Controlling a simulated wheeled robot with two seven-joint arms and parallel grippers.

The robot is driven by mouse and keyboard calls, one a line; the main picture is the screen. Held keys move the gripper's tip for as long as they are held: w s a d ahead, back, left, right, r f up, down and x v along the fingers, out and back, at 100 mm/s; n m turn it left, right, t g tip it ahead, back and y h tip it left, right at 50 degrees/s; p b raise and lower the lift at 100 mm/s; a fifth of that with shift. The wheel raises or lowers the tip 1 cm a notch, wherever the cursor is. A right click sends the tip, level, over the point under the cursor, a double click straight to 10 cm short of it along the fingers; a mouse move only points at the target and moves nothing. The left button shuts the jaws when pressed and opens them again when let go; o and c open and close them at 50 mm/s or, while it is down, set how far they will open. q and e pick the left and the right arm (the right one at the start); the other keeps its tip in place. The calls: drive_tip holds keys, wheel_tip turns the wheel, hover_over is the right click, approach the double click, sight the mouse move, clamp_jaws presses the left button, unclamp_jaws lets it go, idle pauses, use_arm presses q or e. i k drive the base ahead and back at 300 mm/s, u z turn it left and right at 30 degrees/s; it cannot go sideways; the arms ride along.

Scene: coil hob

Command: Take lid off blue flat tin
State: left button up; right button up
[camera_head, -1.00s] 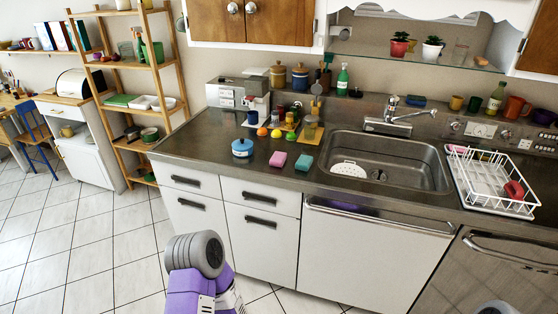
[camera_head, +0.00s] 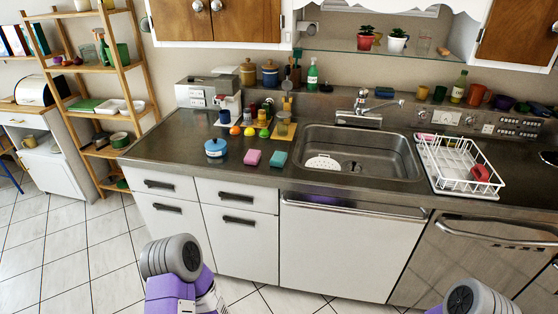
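The blue flat tin (camera_head: 216,151) stands on the steel counter, left of the sink. Its lid (camera_head: 215,144) is on, with a small knob on top. My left arm shows low in the picture, in front of the cabinets and well short of the tin; its gripper is not visible. My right arm shows at the bottom right edge; its gripper is not visible either.
The sink (camera_head: 358,150) and a white dish rack (camera_head: 462,163) are further right. The counter's left front is clear.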

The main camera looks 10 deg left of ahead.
sight(215, 144)
drive_tip(key=u, duration=1.95)
drive_tip(key=i, duration=2.3)
drive_tip(key=z, duration=2.5)
